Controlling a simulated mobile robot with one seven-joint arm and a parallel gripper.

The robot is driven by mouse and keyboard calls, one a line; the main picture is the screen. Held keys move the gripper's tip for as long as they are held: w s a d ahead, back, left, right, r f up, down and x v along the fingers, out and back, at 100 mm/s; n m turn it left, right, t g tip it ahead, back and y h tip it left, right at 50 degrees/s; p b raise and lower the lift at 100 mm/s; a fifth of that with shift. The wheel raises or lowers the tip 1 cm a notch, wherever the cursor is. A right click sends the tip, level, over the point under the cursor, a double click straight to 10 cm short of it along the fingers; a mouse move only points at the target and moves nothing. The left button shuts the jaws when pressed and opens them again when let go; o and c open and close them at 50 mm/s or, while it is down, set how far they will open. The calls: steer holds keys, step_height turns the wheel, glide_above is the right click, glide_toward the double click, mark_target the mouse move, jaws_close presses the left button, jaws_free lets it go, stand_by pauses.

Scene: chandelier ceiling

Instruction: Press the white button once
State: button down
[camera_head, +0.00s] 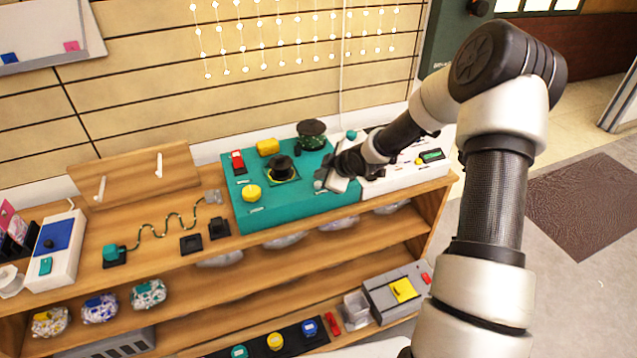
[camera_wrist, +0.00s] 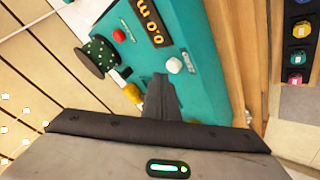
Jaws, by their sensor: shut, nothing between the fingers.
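The white button (camera_wrist: 175,66) is a small round knob on the teal panel in the wrist view. It stands just beyond and slightly right of the fingertips, with a visible gap in the picture. My gripper (camera_wrist: 160,82) has its dark fingers together, with nothing held. In the head view my gripper (camera_head: 328,177) is low over the right part of the teal panel (camera_head: 255,218). A small pale round shape shows beside the fingers there, but I cannot tell for sure that it is the button. Whether the fingers touch the panel cannot be told.
The panel also bears a yellow knob (camera_head: 251,193) and a black joystick (camera_head: 281,168). A white box (camera_head: 420,165) stands to the right.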

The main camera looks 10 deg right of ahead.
steer(key=shift+r+p, duration=2.1)
steer(key=shift+r, duration=0.4)
